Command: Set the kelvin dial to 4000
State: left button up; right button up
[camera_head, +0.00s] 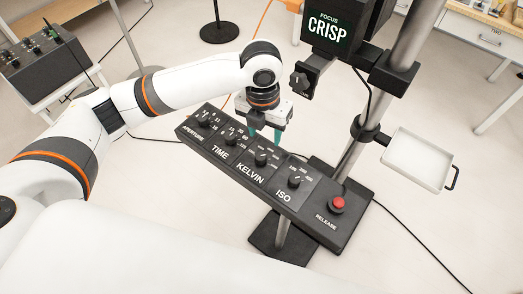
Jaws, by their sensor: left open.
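The black control panel (228,172) stands tilted at the centre, with dials labelled APERTURE, TIME, KELVIN and ISO from left to right. The kelvin dial (261,159) is a black knob above the word KELVIN; its setting is too small to read. My left gripper (264,133) is open at the panel's far side, just above and behind the kelvin dial, with teal fingers pointing down. I cannot tell whether a finger touches the dial. My right gripper is not in view.
The ISO dial (294,181) is to the right of the kelvin dial, and the time dial (231,139) is to its left. A red release button (337,203) sits at the panel's right end. A metal post and a black FOCUS box (335,28) rise behind. A white tray (418,160) hangs at right.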

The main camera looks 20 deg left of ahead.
aim_at(261, 155)
pick_arm(q)
jog(key=shift+m, duration=0.6)
jog(key=f, duration=0.3)
jog(key=f+p, duration=0.1)
jog(key=f, duration=0.3)
jog(key=a+f+p, duration=0.1)
jog(key=f, duration=0.3)
jog(key=shift+w+a, duration=0.1)
jog(key=shift+w, duration=0.2)
jog(key=shift+r, duration=0.1)
jog(key=c, duration=1)
jog(key=shift+r+n+p, duration=0.2)
jog(key=shift+n+p, duration=1.2)
jog(key=shift+p, duration=0.1)
jog(key=n+p, duration=0.3)
jog(key=n, duration=0.1)
jog(key=n+p, duration=0.4)
jog(key=n, duration=0.1)
jog(key=shift+n, duration=0.4)
jog(key=shift+w+f+n+p, duration=0.1)
jog(key=shift+n+p, duration=0.8)
jog(key=shift+n, duration=0.7)
